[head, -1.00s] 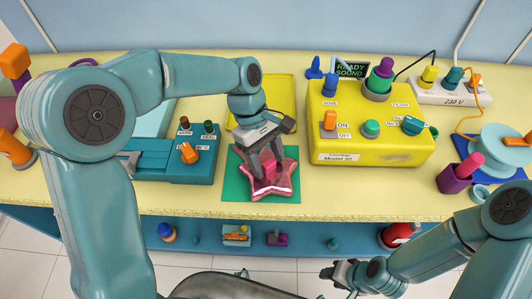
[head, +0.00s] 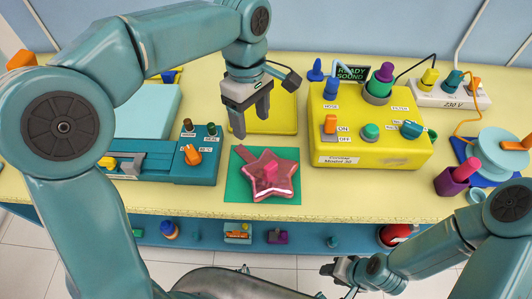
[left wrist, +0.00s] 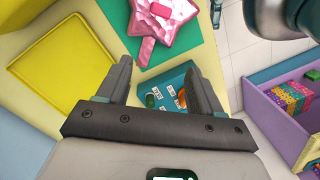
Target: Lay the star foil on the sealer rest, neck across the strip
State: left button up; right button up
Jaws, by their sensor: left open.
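The pink star foil (head: 268,178) lies flat on a green mat (head: 236,192). Its neck (head: 244,154) points to the upper left; star (left wrist: 168,22) and neck (left wrist: 146,50) also show in the left wrist view. My left gripper (head: 251,124) is open and empty, above and behind the star, apart from it. The teal sealer (head: 170,172) stands left of the mat, with knobs, a grey strip part (head: 126,165) and a pale flat plate (head: 148,112) behind; my left arm hides some of it. My right gripper (head: 340,272) is low at the front; its jaws are unclear.
A yellow filler box (head: 372,145) stands right of the mat. A flat yellow tray (head: 284,118) lies behind the mat. A purple cup (head: 450,182) and a pale blue reel (head: 498,150) are at the right. A shelf with small items (head: 238,233) runs below the table edge.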

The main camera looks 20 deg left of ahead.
pick_arm(q)
jog(key=s+d+r+m+t+y, duration=0.1)
jog(key=s+d+r+m, duration=0.15)
jog(key=d+r, duration=0.2)
send_over(270, 165)
jog(key=shift+n, duration=0.35)
notch_tip(270, 165, down, 10)
jog(key=shift+a+f+p, duration=0.1)
jog(key=shift+p, duration=0.25)
jog(key=shift+w+f, duration=0.1)
jog(key=shift+f, duration=0.15)
notch_tip(270, 165, down, 4)
jog(key=shift+f+p, duration=0.2)
jog(key=shift+p, duration=0.3)
jog(key=shift+f, duration=0.45)
jog(key=shift+r, duration=0.1)
jog(key=c, duration=0.7)
grip_shut()
pick_arm(e)
notch_tip(270, 165, up, 3)
jog(key=shift+s+d+f, duration=0.1)
jog(key=shift+s, duration=0.05)
pick_arm(q)
jog(key=shift+r, duration=0.1)
